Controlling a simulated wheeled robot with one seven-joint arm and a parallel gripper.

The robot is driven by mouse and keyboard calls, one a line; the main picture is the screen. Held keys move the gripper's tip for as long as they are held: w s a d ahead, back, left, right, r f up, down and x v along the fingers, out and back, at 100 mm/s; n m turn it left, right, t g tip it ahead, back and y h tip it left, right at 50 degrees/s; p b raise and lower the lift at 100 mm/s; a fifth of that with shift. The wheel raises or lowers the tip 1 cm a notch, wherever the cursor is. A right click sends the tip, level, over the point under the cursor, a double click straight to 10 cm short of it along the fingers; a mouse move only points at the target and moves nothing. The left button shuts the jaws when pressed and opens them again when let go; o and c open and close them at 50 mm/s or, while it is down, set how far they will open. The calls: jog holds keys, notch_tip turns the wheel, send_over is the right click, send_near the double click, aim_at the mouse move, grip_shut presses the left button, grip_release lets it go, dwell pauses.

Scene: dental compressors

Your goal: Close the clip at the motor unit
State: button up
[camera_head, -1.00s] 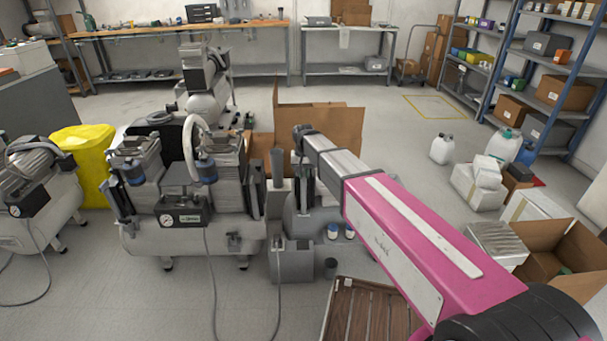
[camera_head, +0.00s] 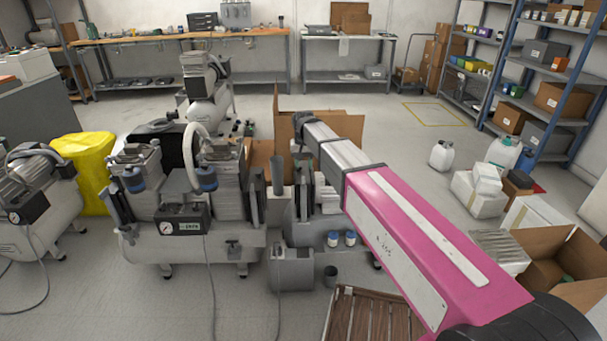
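The middle compressor (camera_head: 205,245) has a white tank, grey motor heads and a black gauge box (camera_head: 182,222) on its front. A second motor unit (camera_head: 318,195) stands just right of it, partly behind my arm. I cannot make out a clip on either; it is too small or hidden. My pink and silver arm reaches from the lower right. Its dark end, with my gripper (camera_head: 299,130), is above and in front of the right-hand unit, before a cardboard box. The fingers are too small and dark to tell whether they are open or shut. I see no contact.
Another compressor (camera_head: 48,215) and a yellow bag (camera_head: 88,165) stand at left. A grey box (camera_head: 292,272), small blue-and-white bottles (camera_head: 341,240) and a wooden slatted pallet (camera_head: 370,318) are low in front. Open cartons (camera_head: 560,262) lie at right.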

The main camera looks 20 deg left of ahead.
jog(key=shift+r, duration=1.3)
jog(key=s+d+f+m, duration=0.15)
jog(key=d+f, duration=0.35)
jog(key=d, duration=0.6)
jog(key=s+d+f, duration=0.2)
jog(key=d+f, duration=0.2)
jog(key=d, duration=0.8)
jog(key=s+d+f, duration=0.2)
jog(key=s+d, duration=0.2)
jog(key=d, duration=0.3)
jog(key=s+d+f+m, duration=0.1)
jog(key=s+d+f, duration=0.1)
jog(key=s+d, duration=0.2)
jog(key=s+d+f+m, duration=0.1)
jog(key=s+d+f, duration=0.2)
jog(key=d, duration=0.7)
jog(key=shift+s+d, duration=0.35)
jog(key=shift+s, duration=0.45)
